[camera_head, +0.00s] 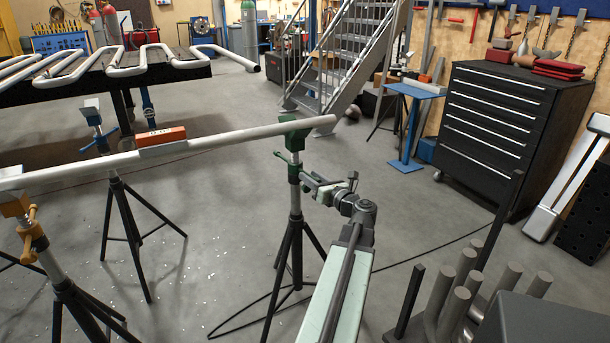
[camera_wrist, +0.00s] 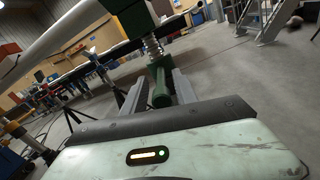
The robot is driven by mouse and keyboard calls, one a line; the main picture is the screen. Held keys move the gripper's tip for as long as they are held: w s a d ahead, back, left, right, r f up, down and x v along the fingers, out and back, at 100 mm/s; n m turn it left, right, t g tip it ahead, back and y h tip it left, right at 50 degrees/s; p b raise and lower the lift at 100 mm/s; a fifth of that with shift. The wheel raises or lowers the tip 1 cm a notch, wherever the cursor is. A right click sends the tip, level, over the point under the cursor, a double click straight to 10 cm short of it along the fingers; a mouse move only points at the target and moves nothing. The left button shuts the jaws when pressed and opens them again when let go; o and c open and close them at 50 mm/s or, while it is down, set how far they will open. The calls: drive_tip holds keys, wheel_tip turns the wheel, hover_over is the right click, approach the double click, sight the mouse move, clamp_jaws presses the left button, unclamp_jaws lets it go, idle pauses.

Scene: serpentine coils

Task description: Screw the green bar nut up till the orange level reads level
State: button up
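The green-headed stand (camera_head: 292,132) holds up the right end of a long grey pipe (camera_head: 230,133). Its green bar nut (camera_head: 284,157) sits on the post just under the head. In the wrist view one arm of the green bar nut (camera_wrist: 159,88) points toward me, between my two fingers. My gripper (camera_head: 311,183) is at the post, to its right; in the wrist view my gripper (camera_wrist: 160,82) looks open around that arm, with no clear grip on it. The orange level (camera_head: 162,136) lies on the pipe left of the stand; its display is too small to read.
A stand with an orange nut (camera_head: 33,228) supports the pipe's left end, and a blue-nut stand (camera_head: 101,135) is behind. Upright pipe stubs (camera_head: 465,290) stand at front right. A black drawer cabinet (camera_head: 505,130) is at right. Floor between is mostly clear.

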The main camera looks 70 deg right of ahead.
drive_tip(key=v, duration=0.4)
idle(0.3)
